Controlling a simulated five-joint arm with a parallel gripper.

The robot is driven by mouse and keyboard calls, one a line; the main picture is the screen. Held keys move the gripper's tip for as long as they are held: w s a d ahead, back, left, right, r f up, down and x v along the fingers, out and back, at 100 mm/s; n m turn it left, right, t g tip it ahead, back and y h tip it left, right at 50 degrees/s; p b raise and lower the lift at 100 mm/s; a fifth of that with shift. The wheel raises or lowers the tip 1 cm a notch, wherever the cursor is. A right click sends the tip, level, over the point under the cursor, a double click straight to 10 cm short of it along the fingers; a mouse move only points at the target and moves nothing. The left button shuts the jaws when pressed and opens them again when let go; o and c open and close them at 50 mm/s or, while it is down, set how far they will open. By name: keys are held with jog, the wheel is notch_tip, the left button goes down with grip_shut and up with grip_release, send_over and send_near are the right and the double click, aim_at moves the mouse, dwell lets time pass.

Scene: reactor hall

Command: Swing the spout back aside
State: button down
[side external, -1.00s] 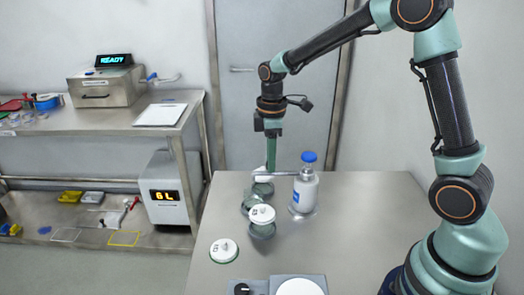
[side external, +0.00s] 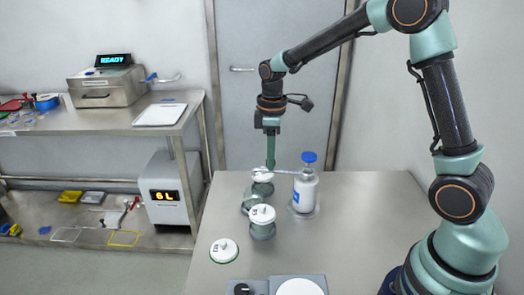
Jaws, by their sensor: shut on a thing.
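The spout (side external: 287,171) is a thin pale arm that reaches left from the neck of a white bottle (side external: 305,193) with a blue cap. My gripper (side external: 270,168) points straight down at the spout's free end and is shut on it. The fingertips are small here and partly merge with the spout. A jar with a white top (side external: 262,175) stands just below and left of the fingertips. I cannot tell the exact gap between the spout and this jar.
A second glass jar (side external: 250,201) and a white-lidded jar (side external: 262,223) stand close in front. A loose white lid (side external: 223,250) lies nearer, and a grey device with a white plate (side external: 300,288) sits at the front edge. The table right of the bottle is clear.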

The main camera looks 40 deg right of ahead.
jog(key=d+m, duration=1.1)
jog(key=m, duration=0.3)
jog(key=shift+w+d+m, duration=0.15)
jog(key=shift+m, duration=0.15)
jog(key=shift+r, duration=0.1)
jog(key=c, duration=0.7)
grip_release()
jog(key=shift+o, duration=0.2)
notch_tip(320, 180, up, 12)
